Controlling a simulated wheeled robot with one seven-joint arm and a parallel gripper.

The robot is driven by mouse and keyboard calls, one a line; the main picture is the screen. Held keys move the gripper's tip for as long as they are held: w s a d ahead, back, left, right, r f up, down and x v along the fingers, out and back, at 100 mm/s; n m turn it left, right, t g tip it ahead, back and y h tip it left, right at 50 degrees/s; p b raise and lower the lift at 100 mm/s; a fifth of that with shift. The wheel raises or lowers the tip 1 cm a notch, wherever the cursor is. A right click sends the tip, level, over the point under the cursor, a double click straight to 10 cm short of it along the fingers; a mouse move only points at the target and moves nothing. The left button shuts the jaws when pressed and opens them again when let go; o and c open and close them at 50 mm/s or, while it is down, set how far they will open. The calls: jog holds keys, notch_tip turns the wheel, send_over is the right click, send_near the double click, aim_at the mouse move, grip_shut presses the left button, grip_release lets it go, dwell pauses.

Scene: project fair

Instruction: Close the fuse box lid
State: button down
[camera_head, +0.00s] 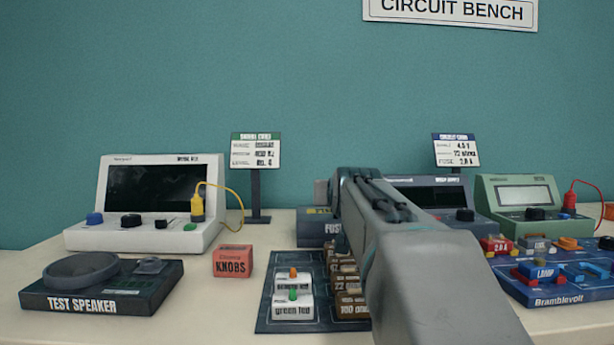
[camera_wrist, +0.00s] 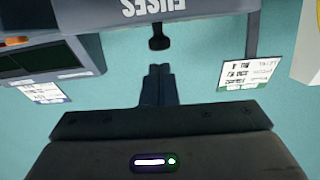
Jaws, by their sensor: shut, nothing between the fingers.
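The dark blue-grey fuse box (camera_head: 316,228) stands at the back centre of the bench in the head view, and my arm covers its right part. A grey piece (camera_head: 321,192) shows above it beside my arm; I cannot tell if this is the lid. The wrist view, where the lettering is upside down, shows a grey panel marked FUSES (camera_wrist: 90,12) at the top. A black knob (camera_wrist: 159,40) sticks out from its edge. My gripper (camera_wrist: 159,72) is shut and empty, its tips pointing at the knob with a small visible gap. The head view hides my fingers behind the arm.
A dark tray (camera_head: 262,318) of small labelled blocks lies in front of the fuse box. An orange KNOBS box (camera_head: 232,261) and a test speaker (camera_head: 100,290) stand left. A grey instrument (camera_head: 470,212), a green one (camera_head: 530,228) and a blue board (camera_head: 545,290) stand right.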

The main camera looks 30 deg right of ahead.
jog(key=shift+s+a+f, duration=0.15)
jog(key=shift+s+f, duration=0.1)
jog(key=shift+f, duration=0.25)
dwell(0.3)
